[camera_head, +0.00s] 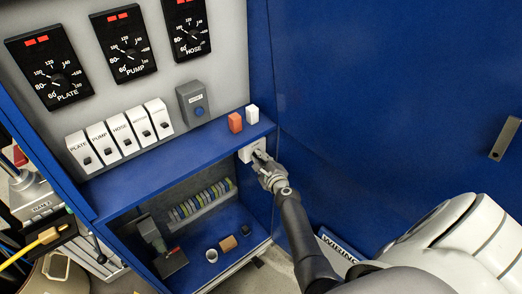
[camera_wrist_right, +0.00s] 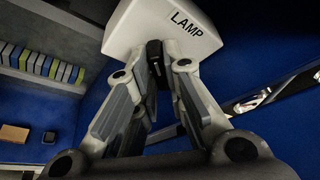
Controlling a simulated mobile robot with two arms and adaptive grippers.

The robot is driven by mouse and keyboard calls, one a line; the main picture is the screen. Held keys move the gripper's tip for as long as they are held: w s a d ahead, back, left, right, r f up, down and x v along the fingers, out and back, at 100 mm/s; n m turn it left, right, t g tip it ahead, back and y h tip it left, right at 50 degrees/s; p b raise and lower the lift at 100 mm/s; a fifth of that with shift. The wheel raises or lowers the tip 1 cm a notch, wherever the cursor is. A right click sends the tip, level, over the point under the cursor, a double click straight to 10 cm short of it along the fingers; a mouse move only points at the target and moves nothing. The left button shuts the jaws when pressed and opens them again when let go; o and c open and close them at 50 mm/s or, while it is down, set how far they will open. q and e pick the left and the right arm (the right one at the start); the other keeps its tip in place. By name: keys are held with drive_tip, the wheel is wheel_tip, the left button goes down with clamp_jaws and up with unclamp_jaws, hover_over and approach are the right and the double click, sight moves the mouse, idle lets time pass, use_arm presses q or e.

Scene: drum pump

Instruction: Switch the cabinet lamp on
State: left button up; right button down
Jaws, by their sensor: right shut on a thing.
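The cabinet lamp switch is a white box (camera_head: 251,150) on the inner right wall of the blue cabinet, just under the shelf edge. In the right wrist view the box (camera_wrist_right: 165,28) carries the word LAMP, and a dark toggle (camera_wrist_right: 155,52) sticks out of it. My right gripper (camera_head: 264,165) is at the box. In the right wrist view its fingers (camera_wrist_right: 156,75) are shut on the dark toggle, one on each side. The fingers partly hide the toggle, and I cannot tell which way it is set. My left gripper is not in view.
Below are a row of coloured terminals (camera_head: 202,201) and small items. A blue door (camera_head: 390,100) stands right.

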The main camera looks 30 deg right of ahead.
drive_tip(key=shift+d+r+m+g+y+p, duration=0.15)
drive_tip(key=shift+m+g+y+p, duration=0.2)
drive_tip(key=shift+m+y+p, duration=1.1)
drive_tip(key=shift+d+m+g+y+p, duration=0.15)
drive_tip(key=shift+m+g+y+p, duration=0.4)
drive_tip(key=shift+m+p, duration=1.5)
drive_tip(key=shift+t+y, duration=0.3)
drive_tip(key=c, duration=1.5)
unclamp_jaws()
drive_tip(key=v, duration=0.7)
drive_tip(key=shift+s, duration=0.2)
drive_tip(key=shift+r, duration=0.1)
